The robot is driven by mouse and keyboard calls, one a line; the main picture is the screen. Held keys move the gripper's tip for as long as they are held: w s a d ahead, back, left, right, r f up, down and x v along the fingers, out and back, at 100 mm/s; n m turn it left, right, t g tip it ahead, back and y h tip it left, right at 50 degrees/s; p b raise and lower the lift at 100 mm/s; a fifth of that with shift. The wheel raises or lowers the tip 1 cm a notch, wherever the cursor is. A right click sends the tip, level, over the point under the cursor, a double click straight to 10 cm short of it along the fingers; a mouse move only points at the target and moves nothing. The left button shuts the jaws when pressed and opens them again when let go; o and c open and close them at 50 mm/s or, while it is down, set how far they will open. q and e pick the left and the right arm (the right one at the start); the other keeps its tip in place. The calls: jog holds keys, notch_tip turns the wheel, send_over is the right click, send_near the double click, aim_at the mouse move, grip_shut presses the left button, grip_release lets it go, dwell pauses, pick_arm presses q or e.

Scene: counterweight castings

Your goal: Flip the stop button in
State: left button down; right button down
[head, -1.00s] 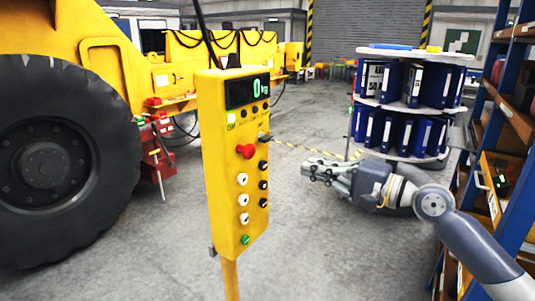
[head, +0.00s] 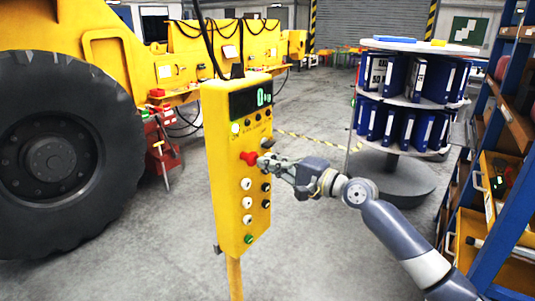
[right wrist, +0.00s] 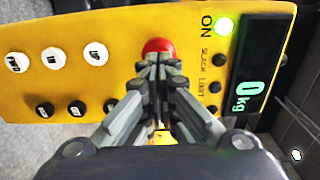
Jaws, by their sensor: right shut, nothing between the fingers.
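The yellow control box (head: 226,200) stands upright on a yellow post in the middle of the head view. Its red stop button (head: 248,158) sticks out from the front face, below the display that reads 0 kg. In the right wrist view the red button (right wrist: 158,46) shows just beyond the fingertips, partly hidden by them. My right gripper (head: 268,162) is shut and empty, its fingertips right by the red button. I cannot tell whether they touch it. It also shows in the right wrist view (right wrist: 160,75). My left gripper is not in view.
White buttons (head: 247,202), black buttons and a green button (head: 249,239) sit below the red one. A lit ON lamp (right wrist: 223,25) is near the display. A round binder rack (head: 405,100) and a blue shelf (head: 500,170) stand at right; a large wheel (head: 55,160) at left.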

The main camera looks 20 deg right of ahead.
jog(key=shift+w+a, duration=0.25)
jog(key=shift+w, duration=0.15)
